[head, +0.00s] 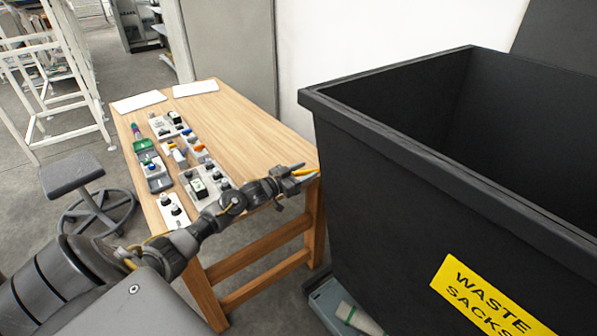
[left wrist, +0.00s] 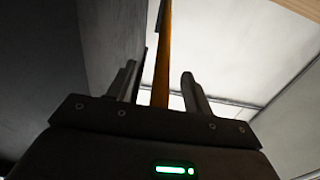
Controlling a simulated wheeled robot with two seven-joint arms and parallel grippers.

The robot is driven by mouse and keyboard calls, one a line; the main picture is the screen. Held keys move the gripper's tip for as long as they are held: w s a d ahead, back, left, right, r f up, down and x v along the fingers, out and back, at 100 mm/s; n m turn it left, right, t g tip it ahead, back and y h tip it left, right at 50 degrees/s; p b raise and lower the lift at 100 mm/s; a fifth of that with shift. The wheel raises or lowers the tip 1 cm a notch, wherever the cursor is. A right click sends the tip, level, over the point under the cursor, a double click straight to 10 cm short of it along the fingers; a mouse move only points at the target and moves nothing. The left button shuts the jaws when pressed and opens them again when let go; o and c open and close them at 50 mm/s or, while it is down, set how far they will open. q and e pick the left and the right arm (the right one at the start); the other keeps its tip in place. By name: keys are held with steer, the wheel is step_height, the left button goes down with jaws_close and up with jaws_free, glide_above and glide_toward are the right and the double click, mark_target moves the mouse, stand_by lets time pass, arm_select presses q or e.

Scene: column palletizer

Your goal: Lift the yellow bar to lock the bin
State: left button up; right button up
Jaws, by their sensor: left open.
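The yellow bar (head: 304,172) shows as a short thin strip at the left side of the black bin (head: 415,215), near the table's right corner. In the left wrist view the bar (left wrist: 162,55) is a long orange-yellow strip running up the picture between my fingers. My left gripper (head: 291,178) reaches in over the table's right edge to the bar. In the left wrist view its two fingers (left wrist: 160,82) stand apart on either side of the bar, with a visible gap at the right finger. Most of the bar is hidden in the head view. My right gripper is not in view.
A wooden table (head: 245,120) holds several control boxes with buttons (head: 198,185) and two white sheets (head: 139,102). A grey stool (head: 72,174) stands to the left. The bin carries a yellow "WASTE SACKS" label (head: 484,298). A grey tray (head: 325,305) lies on the floor below.

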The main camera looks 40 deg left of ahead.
arm_select(q)
steer(key=shift+s+a+r+p, duration=0.1)
steer(key=shift+s+a+p, duration=0.05)
steer(key=shift+s+p, duration=0.25)
steer(key=p+v, duration=0.6)
steer(key=v, duration=0.6)
